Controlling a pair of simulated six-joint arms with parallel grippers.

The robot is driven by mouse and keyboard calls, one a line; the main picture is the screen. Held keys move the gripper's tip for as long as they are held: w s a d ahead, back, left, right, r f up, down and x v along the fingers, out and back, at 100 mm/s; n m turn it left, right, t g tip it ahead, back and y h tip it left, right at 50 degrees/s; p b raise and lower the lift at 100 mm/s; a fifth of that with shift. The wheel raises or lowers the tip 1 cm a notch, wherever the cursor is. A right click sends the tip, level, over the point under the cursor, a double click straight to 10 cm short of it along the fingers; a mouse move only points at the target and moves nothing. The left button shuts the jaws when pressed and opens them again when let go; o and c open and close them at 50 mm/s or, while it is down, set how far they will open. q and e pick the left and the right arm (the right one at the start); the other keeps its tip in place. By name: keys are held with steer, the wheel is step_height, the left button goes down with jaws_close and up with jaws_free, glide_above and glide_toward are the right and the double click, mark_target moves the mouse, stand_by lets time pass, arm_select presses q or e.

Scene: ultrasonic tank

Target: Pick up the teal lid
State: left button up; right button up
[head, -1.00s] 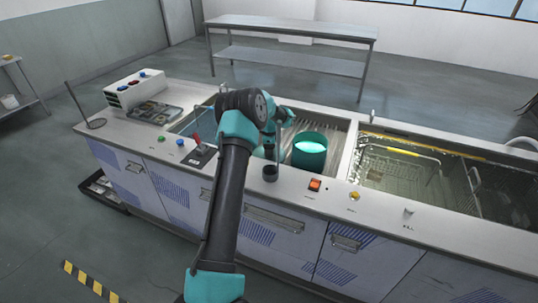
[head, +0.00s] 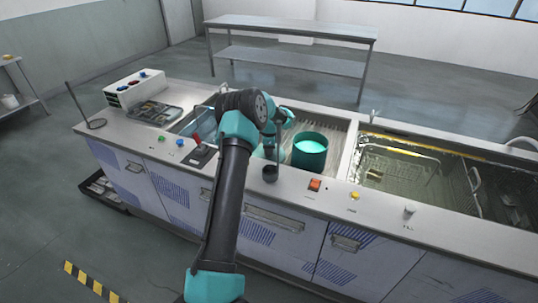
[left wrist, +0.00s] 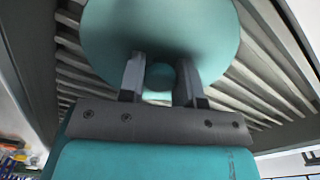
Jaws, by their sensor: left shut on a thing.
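The teal lid (left wrist: 160,28) fills the top of the left wrist view as a round disc with a small round knob (left wrist: 160,76). My left gripper (left wrist: 160,82) is shut on the knob, one finger on each side. In the head view the left gripper (head: 269,150) is left of the teal pot, partly behind my arm, and the lid is mostly hidden there. The teal pot (head: 307,162) stands open on the ribbed drainboard, with a bright surface inside. My right gripper is in neither view.
The ribbed drainboard (head: 335,129) lies around the pot. A tank with a wire basket (head: 398,170) is to the right. A dark cup-shaped piece (head: 270,173) and an orange switch (head: 315,184) are on the front counter edge. A control box (head: 134,88) stands at left.

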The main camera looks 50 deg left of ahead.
arm_select(q)
steer(key=shift+c, duration=0.9)
steer(key=shift+r, duration=0.15)
step_height(320, 180, up, 10)
steer(key=shift+f, duration=0.15)
